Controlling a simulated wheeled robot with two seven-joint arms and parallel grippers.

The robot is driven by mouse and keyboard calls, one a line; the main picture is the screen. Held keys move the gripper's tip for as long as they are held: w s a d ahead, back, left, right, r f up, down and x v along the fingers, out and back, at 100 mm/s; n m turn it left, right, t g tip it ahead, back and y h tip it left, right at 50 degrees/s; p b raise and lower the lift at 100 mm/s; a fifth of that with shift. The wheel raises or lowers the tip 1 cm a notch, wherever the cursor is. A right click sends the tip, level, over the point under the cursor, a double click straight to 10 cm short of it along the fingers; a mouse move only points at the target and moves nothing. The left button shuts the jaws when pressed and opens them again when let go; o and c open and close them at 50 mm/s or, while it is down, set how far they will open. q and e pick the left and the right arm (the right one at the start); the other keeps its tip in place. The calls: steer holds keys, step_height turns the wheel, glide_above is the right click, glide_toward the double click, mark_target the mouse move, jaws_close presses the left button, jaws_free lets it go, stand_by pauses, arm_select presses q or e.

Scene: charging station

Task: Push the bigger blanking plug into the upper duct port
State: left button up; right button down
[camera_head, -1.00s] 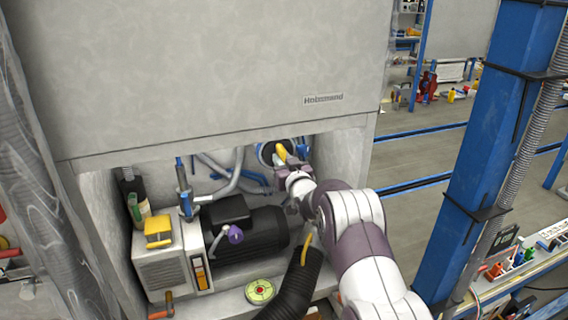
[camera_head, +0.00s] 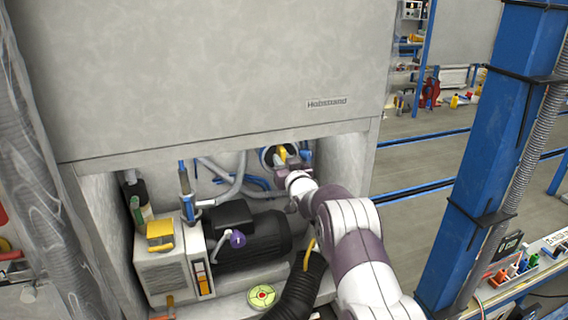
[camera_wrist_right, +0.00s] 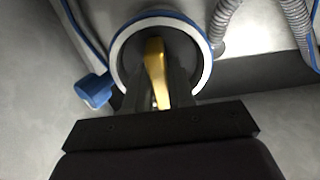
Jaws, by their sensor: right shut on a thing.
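The upper duct port (camera_head: 265,155) is a round opening with a blue rim at the back of the machine's recess. In the right wrist view it is a pale ring with a blue edge (camera_wrist_right: 205,62). My right gripper (camera_head: 285,166) is at its mouth, its dark fingers (camera_wrist_right: 157,92) shut on the yellow grip of the bigger blanking plug (camera_wrist_right: 154,60). The yellow grip also shows in the head view (camera_head: 282,154). The grip lies within the ring's outline; how deep the plug sits cannot be told. My left gripper is not in view.
A black motor (camera_head: 250,238) and a pale box with a yellow part (camera_head: 160,235) fill the recess left of my arm. A thick black hose (camera_head: 297,290) lies below. The recess's right wall (camera_head: 343,165) stands close beside my arm.

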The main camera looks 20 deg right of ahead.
steer(key=shift+w, duration=0.95)
steer(key=c, duration=0.9)
jaws_free()
steer(key=s+b, duration=0.1)
steer(key=s, duration=0.3)
steer(key=s+b, duration=0.1)
steer(key=s, duration=0.3)
steer(key=s+b, duration=0.1)
steer(key=s, duration=0.3)
steer(key=shift+s+a, duration=0.3)
